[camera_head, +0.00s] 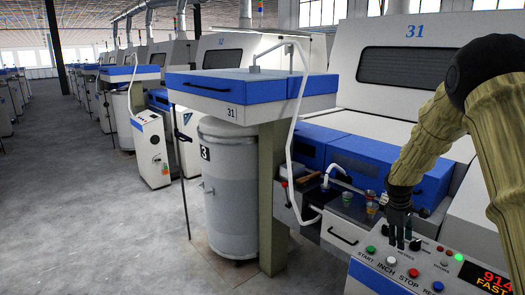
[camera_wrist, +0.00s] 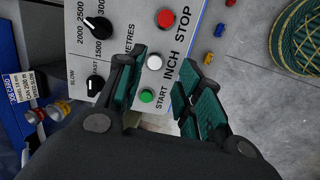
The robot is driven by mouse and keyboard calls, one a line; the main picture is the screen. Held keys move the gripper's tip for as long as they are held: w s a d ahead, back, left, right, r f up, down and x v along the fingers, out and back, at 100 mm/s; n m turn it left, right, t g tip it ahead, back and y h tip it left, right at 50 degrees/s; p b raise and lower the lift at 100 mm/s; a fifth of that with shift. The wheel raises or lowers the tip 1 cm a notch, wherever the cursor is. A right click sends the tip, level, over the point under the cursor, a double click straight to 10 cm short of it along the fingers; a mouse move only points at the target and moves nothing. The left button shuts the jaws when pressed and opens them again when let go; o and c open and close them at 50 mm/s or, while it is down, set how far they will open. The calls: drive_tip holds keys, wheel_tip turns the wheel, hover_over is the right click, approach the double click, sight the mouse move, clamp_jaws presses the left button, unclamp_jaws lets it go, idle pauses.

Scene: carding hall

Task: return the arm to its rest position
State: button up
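My arm (camera_head: 423,137) reaches in from the right in the head view, bent at a dark elbow, with its forearm hanging down. My gripper (camera_head: 401,240) points down over the control panel (camera_head: 375,262) of machine 31. In the wrist view my gripper (camera_wrist: 164,80) shows two dark green-padded fingers spread apart, with nothing between them. The green START button (camera_wrist: 147,95) and white INCH button (camera_wrist: 155,62) show in the gap. I cannot tell whether the fingertips touch the panel.
The panel also has a red STOP button (camera_wrist: 165,17), a black knob (camera_wrist: 98,27) and a red-lit display (camera_head: 490,280). Small cups (camera_head: 371,208) stand on a dark shelf behind it. A white can (camera_head: 228,185) and a post (camera_head: 271,200) stand left. The floor (camera_head: 90,220) is clear farther left.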

drive_tip(key=s+a+f+m+y, duration=0.1)
drive_tip(key=s+a+f, duration=0.45)
drive_tip(key=f, duration=0.35)
drive_tip(key=s+a+f+m+y, duration=0.1)
drive_tip(key=s+a+f, duration=0.3)
drive_tip(key=s+f, duration=0.4)
drive_tip(key=s+a+f+m, duration=0.1)
drive_tip(key=s+a+f, duration=0.35)
drive_tip(key=f, duration=0.55)
drive_tip(key=s+a+f+m, duration=0.1)
drive_tip(key=s+a+f, duration=0.1)
drive_tip(key=s, duration=0.9)
drive_tip(key=s+a+f+m, duration=0.2)
drive_tip(key=s+a+f, duration=0.1)
drive_tip(key=s, duration=0.7)
drive_tip(key=s+a+f+m+y+b, duration=0.1)
drive_tip(key=s+a, duration=0.3)
drive_tip(key=s, duration=0.7)
drive_tip(key=shift+s+a+f+m+g, duration=0.3)
drive_tip(key=shift+f+m+g, duration=0.15)
drive_tip(key=shift+f, duration=0.45)
